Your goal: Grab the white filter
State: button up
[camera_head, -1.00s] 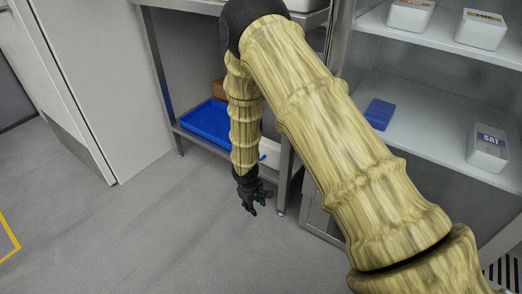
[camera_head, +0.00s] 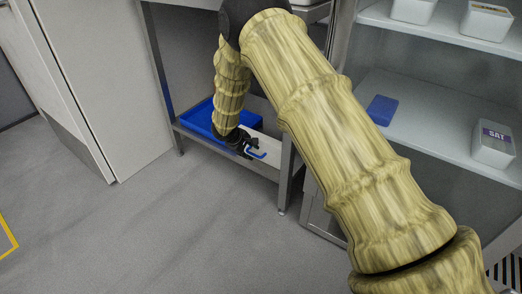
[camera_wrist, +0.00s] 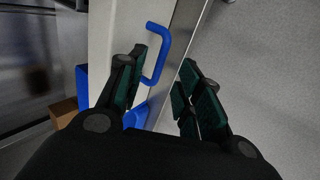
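A white flat piece (camera_head: 270,162) lies on the lower shelf of the metal table; it may be the white filter, but I cannot confirm that. It also shows as a pale surface in the wrist view (camera_wrist: 108,35). A blue handle (camera_head: 256,154) is at its near side, and in the wrist view the handle (camera_wrist: 163,42) curves up between my fingers. My gripper (camera_head: 247,148) is at the shelf's front edge. In the wrist view my gripper (camera_wrist: 163,60) is open, with one finger on each side of the blue handle, and holds nothing.
A blue tray (camera_head: 198,117) is on the same shelf to the left. A brown box (camera_wrist: 64,110) shows at the left of the wrist view. A table leg (camera_head: 286,178) stands close to the right. The floor in front is clear.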

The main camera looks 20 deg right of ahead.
aim_at(253, 154)
jog(key=shift+b+x, duration=1.4)
jog(key=shift+x, duration=1.2)
jog(key=shift+a, duration=0.1)
grip_shut()
